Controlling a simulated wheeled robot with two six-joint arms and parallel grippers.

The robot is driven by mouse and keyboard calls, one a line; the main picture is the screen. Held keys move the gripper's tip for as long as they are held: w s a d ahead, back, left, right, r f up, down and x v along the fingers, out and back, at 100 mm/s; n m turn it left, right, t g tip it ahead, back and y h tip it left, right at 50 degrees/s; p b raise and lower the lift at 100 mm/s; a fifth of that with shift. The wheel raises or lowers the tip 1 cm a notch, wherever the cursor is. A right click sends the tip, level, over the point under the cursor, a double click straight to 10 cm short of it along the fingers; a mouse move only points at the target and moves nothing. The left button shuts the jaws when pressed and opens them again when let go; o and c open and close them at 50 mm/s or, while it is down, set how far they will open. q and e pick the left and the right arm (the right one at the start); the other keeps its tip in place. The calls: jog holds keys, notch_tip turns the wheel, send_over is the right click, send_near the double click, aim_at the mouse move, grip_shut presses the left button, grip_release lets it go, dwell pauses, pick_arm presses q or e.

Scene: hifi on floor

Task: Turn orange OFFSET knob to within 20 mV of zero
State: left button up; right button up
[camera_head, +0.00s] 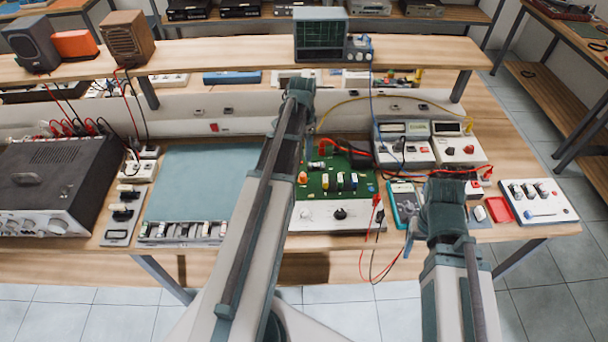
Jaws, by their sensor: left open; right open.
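A green circuit board (325,190) with a white front panel (320,217) lies at the middle of the bench. A small orange knob (302,177) shows at the board's left edge, close beside my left arm; its pointer is too small to read. A black knob (340,213) sits on the white panel. Bench meters (404,129) with displays stand right of the board, their digits unreadable. My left arm rises across the middle and my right arm stands at the lower right. I cannot make out either arm's fingers; they seem hidden behind the arm links.
An oscilloscope (320,41) stands on the raised shelf (220,57). A large amplifier (52,180) and a blue-green mat (200,178) lie on the left. Red and black leads (376,212) hang over the front edge. A teal handheld meter (404,203) lies near my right arm.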

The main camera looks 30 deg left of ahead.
aim_at(303, 175)
pick_arm(q)
notch_tip(303, 175, down, 13)
jog(key=b, duration=1.2)
jog(key=shift+r, duration=0.1)
jog(key=shift+r, duration=0.1)
grip_shut()
